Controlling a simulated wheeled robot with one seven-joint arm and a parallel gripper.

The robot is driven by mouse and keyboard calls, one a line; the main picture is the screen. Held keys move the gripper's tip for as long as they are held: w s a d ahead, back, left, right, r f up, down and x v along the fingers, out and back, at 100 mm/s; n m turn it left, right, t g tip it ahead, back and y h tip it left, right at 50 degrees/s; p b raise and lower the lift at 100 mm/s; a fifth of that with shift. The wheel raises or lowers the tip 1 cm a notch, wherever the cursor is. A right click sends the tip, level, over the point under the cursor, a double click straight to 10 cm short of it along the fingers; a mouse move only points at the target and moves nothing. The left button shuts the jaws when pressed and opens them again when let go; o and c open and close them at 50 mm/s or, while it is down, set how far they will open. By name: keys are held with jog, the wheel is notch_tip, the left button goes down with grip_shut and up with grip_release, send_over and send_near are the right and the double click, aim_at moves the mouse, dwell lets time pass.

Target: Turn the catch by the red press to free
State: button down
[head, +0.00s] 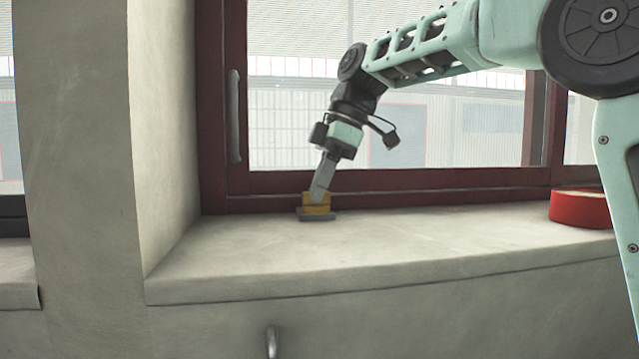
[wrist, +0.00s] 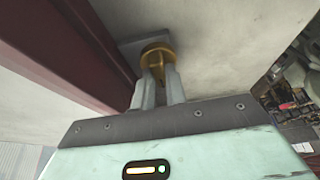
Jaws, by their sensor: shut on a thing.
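The catch (head: 314,208) is a small yellow-brass piece on a grey plate, on the windowsill close to the window frame. My gripper (head: 319,192) reaches down to it from above, tilted. In the wrist view the catch (wrist: 157,49) shows as a round brass piece with a raised grip. The two grey fingers of my gripper (wrist: 158,78) are closed on that grip from both sides. The fingers hide part of it. I cannot read any mark for the catch's position. A red rounded body (head: 579,209) stands at the right of the sill; whether it is the red press I cannot tell.
A dark red window frame (head: 400,199) runs right behind the catch, with a grey handle (head: 234,115) on its left side. A pale wall (head: 155,120) stands to the left. The sill (head: 400,240) is clear between the catch and the red body.

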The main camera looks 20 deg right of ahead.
dwell(0.5)
jog(key=c, duration=1.4)
grip_release()
jog(key=shift+c, duration=0.2)
jog(key=p+v, duration=0.1)
jog(key=v, duration=1.6)
jog(key=shift+r, duration=0.25)
jog(key=shift+d, duration=0.1)
